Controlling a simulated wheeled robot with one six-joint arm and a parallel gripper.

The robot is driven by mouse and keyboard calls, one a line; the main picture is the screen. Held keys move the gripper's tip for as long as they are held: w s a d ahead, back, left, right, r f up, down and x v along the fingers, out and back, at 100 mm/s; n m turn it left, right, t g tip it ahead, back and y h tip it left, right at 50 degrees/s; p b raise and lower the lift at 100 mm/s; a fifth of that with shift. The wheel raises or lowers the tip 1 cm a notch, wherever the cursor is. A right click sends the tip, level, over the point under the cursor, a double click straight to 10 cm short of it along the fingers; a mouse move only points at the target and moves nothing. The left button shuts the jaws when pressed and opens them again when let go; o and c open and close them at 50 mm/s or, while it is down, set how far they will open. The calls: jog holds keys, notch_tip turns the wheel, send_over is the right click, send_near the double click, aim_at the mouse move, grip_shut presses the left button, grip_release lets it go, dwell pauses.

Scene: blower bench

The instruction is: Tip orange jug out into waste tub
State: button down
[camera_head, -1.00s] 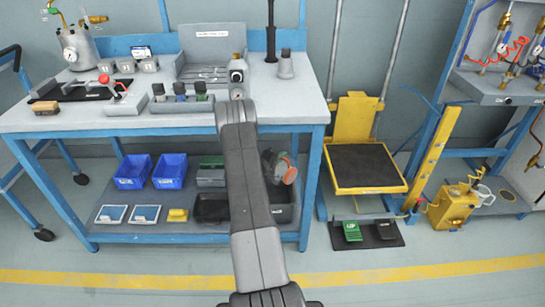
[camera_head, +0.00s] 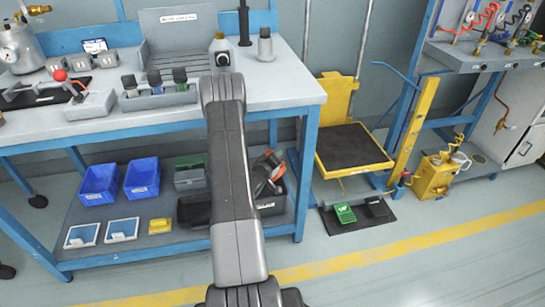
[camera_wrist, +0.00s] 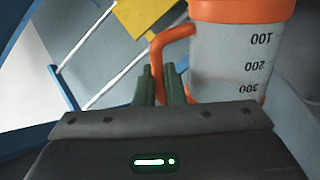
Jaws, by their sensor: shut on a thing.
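The orange jug (camera_head: 268,164) shows beside my forearm in the head view, low at the bench, over or just behind the black tub. In the wrist view the jug (camera_wrist: 225,60) has a grey translucent body with dark volume marks, orange ends and an orange handle. My gripper (camera_wrist: 160,85) is shut on the handle, its green fingers on either side of it. The waste tub is likely the black tub (camera_head: 270,205) on the lower shelf, partly hidden behind my arm. The jug looks tilted in the head view; its contents cannot be seen.
The workbench top (camera_head: 290,92) overhangs the lower shelf. Blue bins (camera_head: 100,185), a grey-green box (camera_head: 190,173) and a yellow block (camera_head: 160,225) are left of the tub. A bench leg (camera_head: 305,180) stands close right of the jug. The floor in front is clear.

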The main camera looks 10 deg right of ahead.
aim_at(281, 167)
jog(key=shift+s+d+f+m+b, duration=0.2)
jog(key=shift+d+f+m+b, duration=0.05)
jog(key=shift+f+m+b, duration=0.15)
jog(key=shift+s+d+f+m+b, duration=0.2)
jog(key=shift+f+m+b, duration=0.05)
jog(key=shift+f+m, duration=0.1)
jog(key=f+m+b, duration=0.1)
jog(key=f+m+t+b, duration=0.1)
jog(key=s+d+f+m+b, duration=0.1)
jog(key=m, duration=0.1)
jog(key=shift+f, duration=0.1)
jog(key=m+b, duration=0.1)
jog(key=b, duration=0.1)
jog(key=f+m+b, duration=0.1)
jog(key=b, duration=0.1)
jog(key=f+m+t+b, duration=0.1)
jog(key=b, duration=0.1)
jog(key=shift+w+a+f+m, duration=0.2)
jog(key=shift+w+a+m, duration=0.05)
jog(key=shift+w, duration=0.05)
jog(key=shift+f+m, duration=0.2)
jog(key=shift+m, duration=0.3)
jog(key=shift+a, duration=0.1)
